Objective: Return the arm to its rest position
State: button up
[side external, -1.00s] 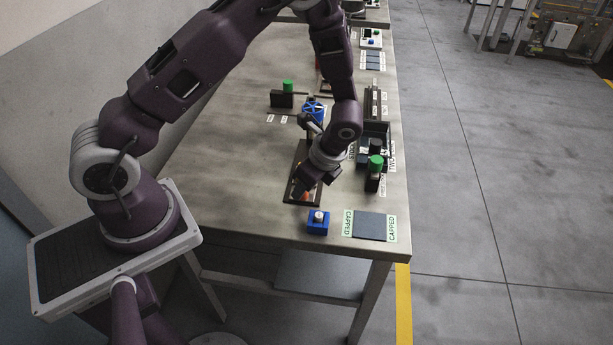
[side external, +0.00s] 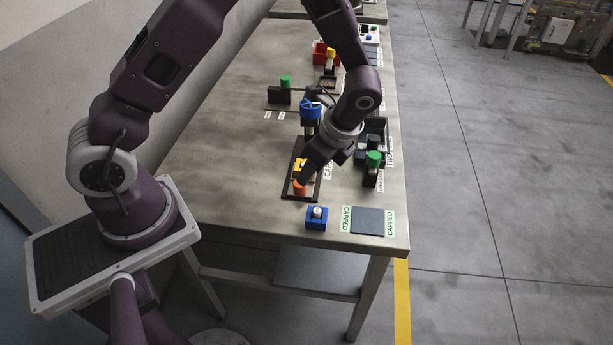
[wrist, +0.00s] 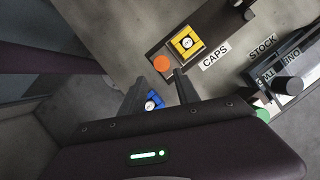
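My gripper (side external: 305,176) hangs above the dark caps board on the table in the side view. In the wrist view my gripper (wrist: 160,88) has its two fingers apart with nothing between them. The dark board (wrist: 168,52) carries an orange round piece (wrist: 161,63) and a yellow square fixture (wrist: 187,42). The orange piece (side external: 300,187) also shows near the board's front end in the side view. My arm is bent over the table, with the forearm sloping down to the wrist.
A blue block with a white top (side external: 316,217) stands near the front edge beside a dark pad (side external: 368,221) labelled CAPPED. A bin and a green-topped part (side external: 374,159) stand to the right. A blue-topped post (side external: 311,108) is close behind my gripper. The table's front left is clear.

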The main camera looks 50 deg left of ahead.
jog(key=shift+r, duration=0.1)
notch_tip(320, 180, up, 10)
jog(key=s+n+t+h, duration=0.1)
jog(key=s+n, duration=0.1)
jog(key=n, duration=0.2)
jog(key=s+d+r+n+t+h, duration=0.2)
jog(key=s+r+n+t, duration=0.4)
jog(key=s+r+n, duration=0.4)
jog(key=s+r+h, duration=0.1)
jog(key=s+r, duration=0.3)
jog(key=s, duration=0.2)
jog(key=shift+s, duration=0.4)
